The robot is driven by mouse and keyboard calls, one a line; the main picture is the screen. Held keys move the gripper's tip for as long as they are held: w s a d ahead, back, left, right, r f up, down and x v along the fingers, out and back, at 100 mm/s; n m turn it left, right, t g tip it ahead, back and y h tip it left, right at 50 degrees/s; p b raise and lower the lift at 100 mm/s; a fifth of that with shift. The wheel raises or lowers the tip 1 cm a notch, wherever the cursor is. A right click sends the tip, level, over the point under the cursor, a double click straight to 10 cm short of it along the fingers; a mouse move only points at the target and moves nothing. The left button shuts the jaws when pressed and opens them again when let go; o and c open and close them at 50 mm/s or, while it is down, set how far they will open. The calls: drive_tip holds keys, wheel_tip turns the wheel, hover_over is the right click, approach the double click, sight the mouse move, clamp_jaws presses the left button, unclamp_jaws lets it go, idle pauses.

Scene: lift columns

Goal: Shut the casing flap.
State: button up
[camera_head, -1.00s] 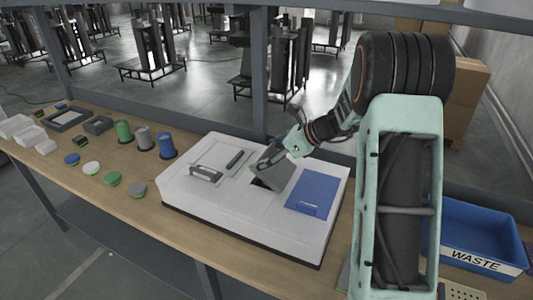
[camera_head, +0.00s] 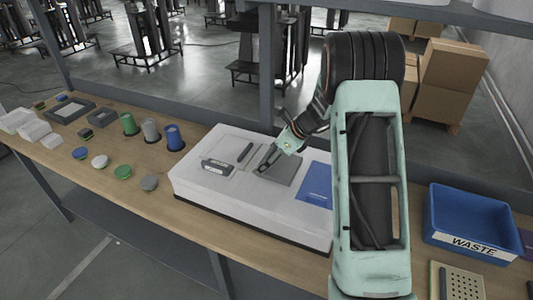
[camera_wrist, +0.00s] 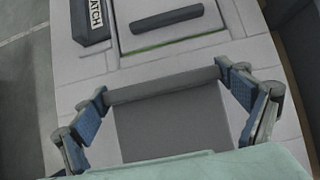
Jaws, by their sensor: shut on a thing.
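The casing (camera_head: 215,192) is a large white box on the bench. Its dark grey flap (camera_head: 283,171) lies about level with the top; a small remaining gap cannot be ruled out. In the wrist view the flap (camera_wrist: 175,130) is a flat grey plate with a thick rounded bar (camera_wrist: 165,85) along one edge. My gripper (camera_head: 267,160) is over the flap. In the wrist view its blue-padded fingers (camera_wrist: 162,83) are at the two ends of the bar, shut on the flap. My wrist hides the far part of the flap.
On the casing, a latch (camera_head: 218,167), a panel with a dark handle (camera_head: 244,152) and a blue panel (camera_head: 316,184) lie near the flap. A blue waste bin (camera_head: 470,222) stands right of my arm. Cylinders (camera_head: 173,137) and discs (camera_head: 122,172) stand to the left.

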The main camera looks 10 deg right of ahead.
sight(285, 165)
drive_tip(key=shift+w+a+r, duration=0.15)
drive_tip(key=shift+a, duration=0.15)
drive_tip(key=o, duration=1.3)
drive_tip(key=shift+c, duration=0.2)
drive_tip(key=shift+o, duration=0.7)
drive_tip(key=shift+d, duration=0.15)
drive_tip(key=shift+d+r, duration=0.3)
drive_tip(key=v, duration=1.1)
drive_tip(key=shift+s, duration=0.2)
drive_tip(key=shift+a, duration=0.15)
